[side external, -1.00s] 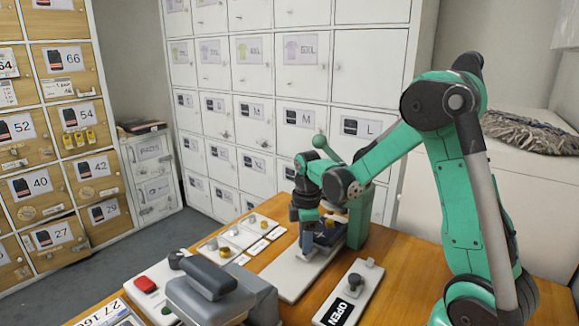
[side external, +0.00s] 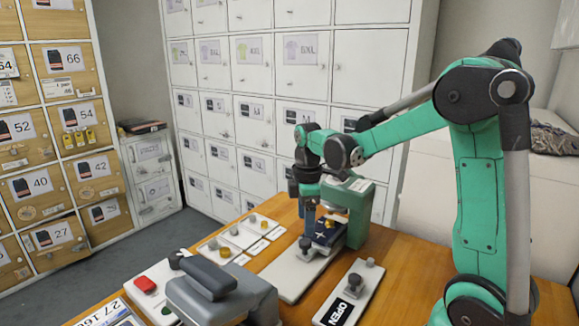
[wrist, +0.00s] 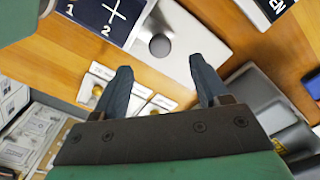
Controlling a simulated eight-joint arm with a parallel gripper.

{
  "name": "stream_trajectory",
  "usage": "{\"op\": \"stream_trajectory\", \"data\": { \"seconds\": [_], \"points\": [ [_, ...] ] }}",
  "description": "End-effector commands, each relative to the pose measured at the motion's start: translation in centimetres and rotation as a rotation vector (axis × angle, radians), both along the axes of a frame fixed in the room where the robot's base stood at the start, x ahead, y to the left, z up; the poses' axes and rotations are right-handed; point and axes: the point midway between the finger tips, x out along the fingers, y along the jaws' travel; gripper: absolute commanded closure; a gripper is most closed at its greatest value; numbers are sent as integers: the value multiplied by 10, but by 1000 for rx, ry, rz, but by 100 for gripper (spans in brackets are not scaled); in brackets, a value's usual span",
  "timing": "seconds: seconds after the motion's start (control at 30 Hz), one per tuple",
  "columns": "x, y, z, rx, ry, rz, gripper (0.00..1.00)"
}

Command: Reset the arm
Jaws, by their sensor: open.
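My gripper (side external: 308,232) points down over the wooden table in the side external view, beside the green press-like device. In the wrist view my gripper (wrist: 160,72) has its two dark fingers spread apart with nothing between them. A pale plate with a round grey knob (wrist: 160,46) lies below and beyond the fingertips. The knob also shows under the gripper in the side external view (side external: 305,243). I cannot tell the exact gap between the gripper and this knob.
A green device (side external: 352,212) holds a dark blue panel (side external: 327,232) with white lines. An OPEN plate (side external: 350,292) is at the right, a grey machine (side external: 215,290) at the front. Small knob plates (side external: 228,240) sit at left. White lockers (side external: 370,70) stand behind.

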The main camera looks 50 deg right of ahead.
Motion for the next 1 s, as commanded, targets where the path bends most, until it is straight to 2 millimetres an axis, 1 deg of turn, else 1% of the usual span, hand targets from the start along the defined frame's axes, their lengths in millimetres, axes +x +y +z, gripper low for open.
{"op": "stream_trajectory", "data": {
  "seconds": [0.1, 0.33, 0.47, 0.57, 0.73, 0.8, 0.9, 1.0],
  "points": [
    [0, 0, 3, 0, 0, 0, 33],
    [0, 0, 3, -1, -1, -1, 33],
    [-1, 9, 9, -11, -30, -36, 33],
    [-4, 27, 20, -27, -98, -122, 33],
    [-17, 70, 38, -11, -287, -345, 33],
    [-24, 86, 42, 23, -366, -440, 33],
    [-33, 105, 45, 89, -462, -561, 33],
    [-40, 119, 45, 158, -528, -656, 33]
  ]
}}
